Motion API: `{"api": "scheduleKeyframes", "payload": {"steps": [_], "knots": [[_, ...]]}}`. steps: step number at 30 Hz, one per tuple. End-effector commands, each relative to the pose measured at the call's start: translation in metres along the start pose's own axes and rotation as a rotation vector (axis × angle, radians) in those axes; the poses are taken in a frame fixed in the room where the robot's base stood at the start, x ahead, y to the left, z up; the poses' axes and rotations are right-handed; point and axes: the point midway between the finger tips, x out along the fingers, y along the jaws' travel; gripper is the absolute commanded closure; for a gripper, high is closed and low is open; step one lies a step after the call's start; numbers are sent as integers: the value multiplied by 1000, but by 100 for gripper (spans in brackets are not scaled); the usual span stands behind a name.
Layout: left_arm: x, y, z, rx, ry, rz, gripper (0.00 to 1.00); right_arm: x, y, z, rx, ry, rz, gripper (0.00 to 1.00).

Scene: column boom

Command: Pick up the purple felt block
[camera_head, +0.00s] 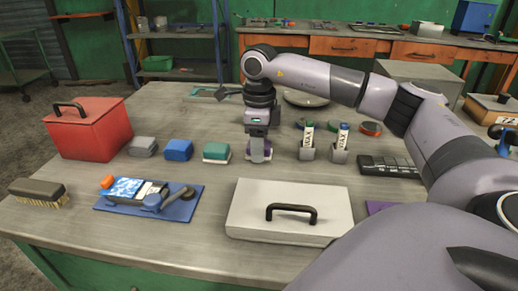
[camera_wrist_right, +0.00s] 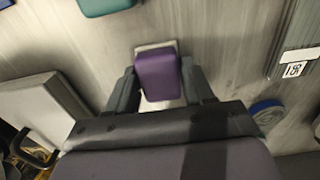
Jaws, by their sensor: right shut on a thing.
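The purple felt block (camera_head: 258,146) stands on the workbench in the head view, in line with the grey, blue and teal blocks, and is mostly hidden by my right gripper (camera_head: 259,152). In the right wrist view the purple block (camera_wrist_right: 158,75) has a pale base and sits between the two dark fingers of my right gripper (camera_wrist_right: 161,88). The gripper points straight down and is shut on the block. I cannot tell whether the block is clear of the table. My left gripper is not in view.
The teal block (camera_head: 216,152) is close on the left, with the blue block (camera_head: 178,150) and grey block (camera_head: 143,146) beyond. Glue holders (camera_head: 307,152) stand to the right. A white lidded box (camera_head: 290,215) is in front. A red box (camera_head: 90,130) stands far left.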

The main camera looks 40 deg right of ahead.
Motion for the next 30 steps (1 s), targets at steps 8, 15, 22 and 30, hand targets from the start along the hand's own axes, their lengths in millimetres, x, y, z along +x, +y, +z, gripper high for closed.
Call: {"api": "scheduleKeyframes", "payload": {"steps": [8,15,22,30], "knots": [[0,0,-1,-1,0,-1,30,-6,0,0,0,-1,0,80],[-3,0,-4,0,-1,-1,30,-40,0,1,-1,-4,-1,80],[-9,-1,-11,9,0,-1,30,-108,0,2,0,-7,-3,80],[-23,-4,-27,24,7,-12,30,-177,0,0,1,-2,-2,80]]}}
